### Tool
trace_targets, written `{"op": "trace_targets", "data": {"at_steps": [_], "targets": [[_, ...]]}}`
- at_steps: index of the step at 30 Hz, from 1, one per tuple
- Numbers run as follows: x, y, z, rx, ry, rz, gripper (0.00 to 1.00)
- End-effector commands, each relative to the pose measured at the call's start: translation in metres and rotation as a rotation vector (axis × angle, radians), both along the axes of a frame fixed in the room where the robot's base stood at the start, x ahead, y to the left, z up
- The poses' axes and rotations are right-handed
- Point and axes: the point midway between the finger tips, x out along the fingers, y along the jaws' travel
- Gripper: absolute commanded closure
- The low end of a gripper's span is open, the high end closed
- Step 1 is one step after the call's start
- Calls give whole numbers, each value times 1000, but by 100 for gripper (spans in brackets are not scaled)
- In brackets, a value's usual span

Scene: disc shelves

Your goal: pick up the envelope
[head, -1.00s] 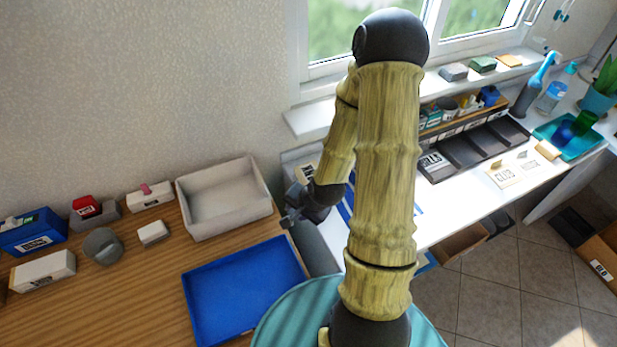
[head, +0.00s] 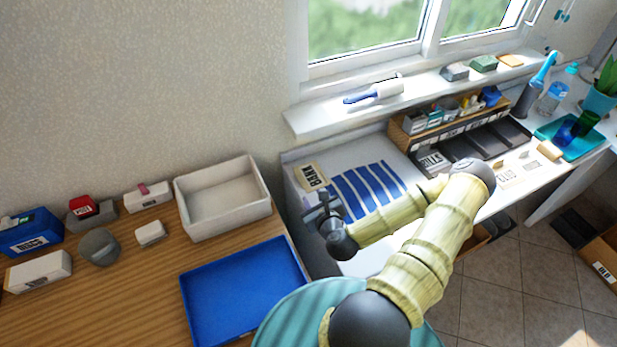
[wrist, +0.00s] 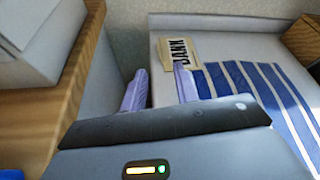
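The envelope is probably the flat cream piece marked BANK (head: 311,177). It lies at the back left corner of the white desk, left of blue stripes. In the wrist view the envelope (wrist: 187,50) lies beyond the fingertips, ahead and a little right. My gripper (head: 318,207) is over the desk's left edge, in front of the envelope and apart from it. In the wrist view my gripper (wrist: 159,80) has its two lilac fingers spread, with nothing between them.
The white desk (head: 393,165) carries blue stripes (head: 368,188) right of the envelope. A wooden organiser (head: 408,138) stands behind. A wooden table with a white bin (head: 256,211) and blue tray (head: 200,310) is left. A windowsill (head: 305,120) holding a roller overhangs the desk's back.

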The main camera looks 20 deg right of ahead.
Motion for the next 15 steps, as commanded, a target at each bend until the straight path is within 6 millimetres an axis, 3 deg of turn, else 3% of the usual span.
{"op": "trace_targets", "data": {"at_steps": [15], "targets": [[9,-1,-8,-6,0,6,69]]}}
